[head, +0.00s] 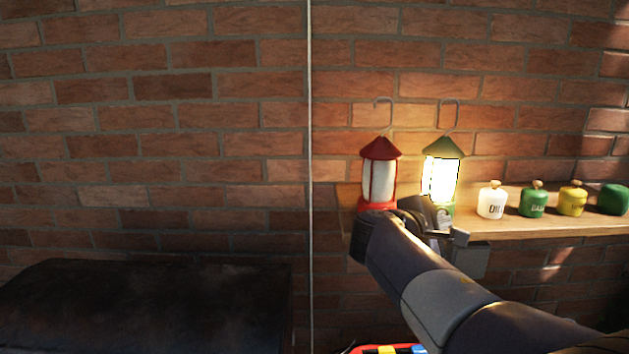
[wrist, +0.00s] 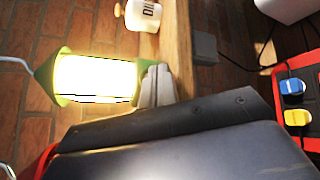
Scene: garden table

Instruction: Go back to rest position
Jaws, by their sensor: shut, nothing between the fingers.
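My gripper (head: 441,213) is in front of the shelf, low before the lit green lantern (head: 440,173). In the wrist view its fingers (wrist: 157,84) are shut with nothing between them, close to the base of the lit lantern (wrist: 92,79). I cannot tell whether they touch it. The green lantern stands upright and glows brightly. A red lantern (head: 379,178) stands upright and unlit to its left. My arm hides part of both lantern bases.
The lanterns stand on a wooden shelf (head: 520,223) against a brick wall. White (head: 491,204), green (head: 533,204) and yellow (head: 572,202) jars stand to the right. A red tray (wrist: 284,72) with blue and yellow items is below. A dark covered block (head: 150,300) fills the lower left.

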